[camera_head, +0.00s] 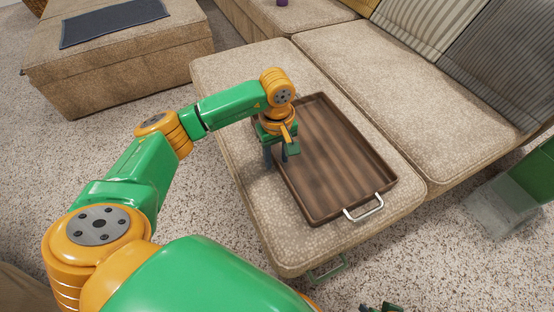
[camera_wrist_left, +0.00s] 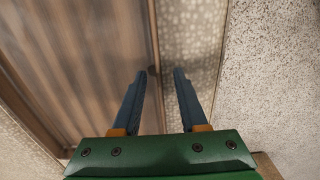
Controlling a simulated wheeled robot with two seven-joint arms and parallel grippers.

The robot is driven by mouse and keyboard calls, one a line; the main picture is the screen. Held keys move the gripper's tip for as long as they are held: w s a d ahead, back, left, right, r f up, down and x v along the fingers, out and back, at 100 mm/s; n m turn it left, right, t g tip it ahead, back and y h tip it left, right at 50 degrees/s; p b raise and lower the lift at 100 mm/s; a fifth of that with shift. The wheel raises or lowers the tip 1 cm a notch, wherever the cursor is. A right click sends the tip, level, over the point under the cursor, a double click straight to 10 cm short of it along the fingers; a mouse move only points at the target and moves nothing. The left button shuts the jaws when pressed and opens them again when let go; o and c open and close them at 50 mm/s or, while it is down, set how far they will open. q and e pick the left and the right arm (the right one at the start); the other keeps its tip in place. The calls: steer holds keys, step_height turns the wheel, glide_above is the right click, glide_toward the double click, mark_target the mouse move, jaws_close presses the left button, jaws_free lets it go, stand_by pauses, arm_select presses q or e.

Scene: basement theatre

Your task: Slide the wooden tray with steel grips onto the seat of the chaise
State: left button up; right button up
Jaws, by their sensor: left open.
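The brown wooden tray (camera_head: 335,165) lies flat on the beige seat of the chaise (camera_head: 235,165). One steel grip (camera_head: 363,208) shows on its near end; the far end is partly hidden behind my left arm. My left gripper (camera_head: 280,158) is open and points down at the tray's left side. In the left wrist view the open fingers (camera_wrist_left: 160,85) are near the tray's rim (camera_wrist_left: 155,40), with the tray (camera_wrist_left: 80,60) to the left and seat fabric to the right. I cannot tell whether they touch it. Small dark green parts at the head view's bottom edge may be my right gripper (camera_head: 380,307).
A beige sofa section (camera_head: 400,110) with striped cushions (camera_head: 420,30) adjoins on the right. A beige ottoman (camera_head: 120,70) with a dark cloth (camera_head: 112,22) stands at the upper left. A green and clear box-like thing (camera_head: 510,195) is at the right. Speckled carpet (camera_head: 430,260) is open in front.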

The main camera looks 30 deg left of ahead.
arm_select(q)
steer(key=shift+f, duration=0.6)
jaws_close()
steer(key=shift+d, duration=0.1)
stand_by(0.9)
